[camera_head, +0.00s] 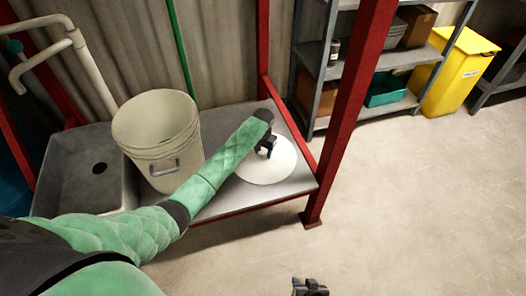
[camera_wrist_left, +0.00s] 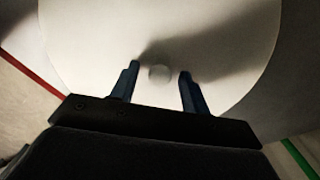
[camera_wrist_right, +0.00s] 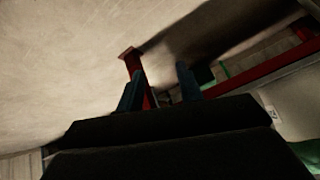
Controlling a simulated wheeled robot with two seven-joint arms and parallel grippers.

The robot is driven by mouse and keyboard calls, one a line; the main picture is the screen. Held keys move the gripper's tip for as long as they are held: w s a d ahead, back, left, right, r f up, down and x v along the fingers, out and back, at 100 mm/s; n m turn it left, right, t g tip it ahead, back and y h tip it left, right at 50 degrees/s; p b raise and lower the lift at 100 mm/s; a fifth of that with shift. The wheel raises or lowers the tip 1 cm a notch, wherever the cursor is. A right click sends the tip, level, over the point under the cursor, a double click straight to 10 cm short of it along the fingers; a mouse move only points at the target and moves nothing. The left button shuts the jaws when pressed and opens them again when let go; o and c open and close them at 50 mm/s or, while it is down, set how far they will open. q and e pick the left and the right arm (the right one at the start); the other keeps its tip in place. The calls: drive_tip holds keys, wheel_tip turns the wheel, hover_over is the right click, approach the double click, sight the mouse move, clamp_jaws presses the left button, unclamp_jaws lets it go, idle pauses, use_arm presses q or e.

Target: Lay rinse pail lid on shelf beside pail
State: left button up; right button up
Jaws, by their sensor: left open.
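The round white lid (camera_head: 268,176) lies flat on the grey metal shelf (camera_head: 225,205), to the right of the pail. The cream rinse pail (camera_head: 155,125) stands upright on the shelf with its top uncovered and a handle on its front. My left gripper (camera_head: 268,153) is above the lid. In the left wrist view its fingers (camera_wrist_left: 158,68) are apart, with the lid (camera_wrist_left: 225,35) beyond them and its small round knob (camera_wrist_left: 159,74) showing between them. Contact with the knob cannot be told. My right gripper (camera_head: 310,288) is low over the floor, its fingers (camera_wrist_right: 160,72) apart and empty.
A grey sink (camera_head: 98,168) with pale pipes is left of the pail. A red post (camera_head: 345,110) rises at the shelf's right corner. A grey rack (camera_head: 398,57) with boxes and a yellow bin (camera_head: 457,75) stand behind. The floor at right is clear.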

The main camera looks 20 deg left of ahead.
sight(263, 153)
use_arm(q)
wheel_tip(263, 153, up, 12)
drive_tip(key=s+d+f+t+h, duration=0.1)
drive_tip(key=s+d+f, duration=0.25)
drive_tip(key=s, duration=0.35)
drive_tip(key=s+d+f+m+t+h, duration=0.1)
drive_tip(key=s+d+f+t, duration=0.1)
drive_tip(key=s+d, duration=0.35)
drive_tip(key=s+d+f+t+h, duration=0.1)
drive_tip(key=s+d+f, duration=0.25)
drive_tip(key=s, duration=0.35)
drive_tip(key=s+d+f, duration=0.1)
drive_tip(key=s+f, duration=0.2)
drive_tip(key=s, duration=0.6)
drive_tip(key=s+d+f+t, duration=0.1)
drive_tip(key=s+f, duration=0.2)
drive_tip(key=s, duration=0.5)
drive_tip(key=s+d+f+t+h, duration=0.1)
drive_tip(key=s+d+f, duration=0.1)
drive_tip(key=s, duration=0.7)
drive_tip(key=shift+s+f+n, duration=0.3)
drive_tip(key=shift+f+n, duration=0.1)
drive_tip(key=shift+f, duration=0.35)
use_arm(e)
drive_tip(key=shift+s+r, duration=0.1)
drive_tip(key=shift+r, duration=0.7)
